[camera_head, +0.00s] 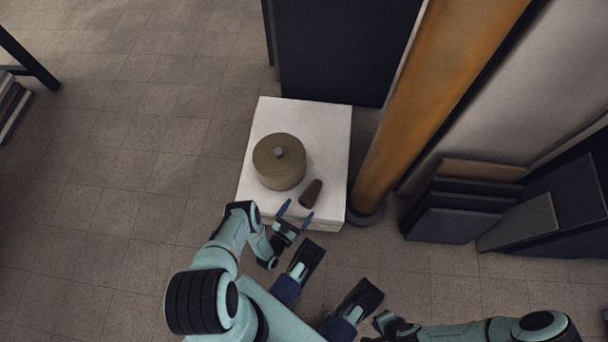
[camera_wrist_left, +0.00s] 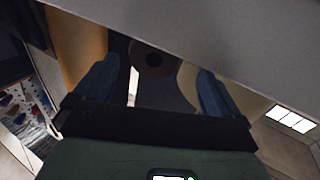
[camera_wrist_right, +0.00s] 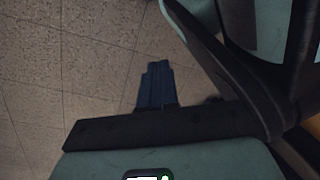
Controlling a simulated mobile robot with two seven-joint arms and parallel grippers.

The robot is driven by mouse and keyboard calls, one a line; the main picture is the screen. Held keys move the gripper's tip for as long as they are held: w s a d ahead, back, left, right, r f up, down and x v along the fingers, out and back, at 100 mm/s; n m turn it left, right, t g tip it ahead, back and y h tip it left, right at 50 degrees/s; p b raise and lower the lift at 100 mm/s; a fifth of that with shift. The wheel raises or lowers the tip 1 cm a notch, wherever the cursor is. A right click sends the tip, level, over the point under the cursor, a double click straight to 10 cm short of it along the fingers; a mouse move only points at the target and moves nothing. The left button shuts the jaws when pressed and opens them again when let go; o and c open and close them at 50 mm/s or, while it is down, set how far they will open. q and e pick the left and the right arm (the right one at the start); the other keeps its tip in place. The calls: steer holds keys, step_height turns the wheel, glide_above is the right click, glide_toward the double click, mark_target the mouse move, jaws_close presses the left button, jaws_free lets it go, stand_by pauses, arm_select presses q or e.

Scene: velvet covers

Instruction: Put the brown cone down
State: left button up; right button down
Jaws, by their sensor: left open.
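The brown cone (camera_head: 311,193) is on the white block (camera_head: 333,125), near its front edge and to the right of the round lidded container. It looks slanted in the head view; I cannot tell if it lies flat. My left gripper (camera_head: 295,212) is open in front of the cone, fingers pointing toward it. In the left wrist view, a round brown end of the cone (camera_wrist_left: 152,60) shows beyond and between the open fingers (camera_wrist_left: 155,88), apart from them. My right gripper (camera_wrist_right: 155,85) has its fingers together, with nothing seen between them, low over the floor.
The olive-brown lidded container (camera_head: 279,165) with a grey knob stands left of the cone. An orange-brown column (camera_head: 425,95) rises close to the block's right side. Dark panels (camera_head: 455,210) lean at the right. Open tiled floor (camera_head: 130,150) lies to the left.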

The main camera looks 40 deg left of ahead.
arm_select(q)
steer(key=s, duration=0.3)
steer(key=s+p, duration=0.1)
steer(key=s, duration=0.1)
steer(key=shift+s+d+f, duration=0.15)
steer(key=shift+s+d, duration=0.05)
steer(key=shift+d, duration=0.1)
arm_select(e)
steer(key=shift+w+a+r+t, duration=0.1)
steer(key=shift+w+r+t, duration=0.1)
steer(key=shift+w+r, duration=0.35)
steer(key=shift+w+a+r+t, duration=0.1)
steer(key=shift+w+r+t, duration=0.15)
steer(key=shift+w, duration=0.45)
arm_select(q)
steer(key=shift+w, duration=0.1)
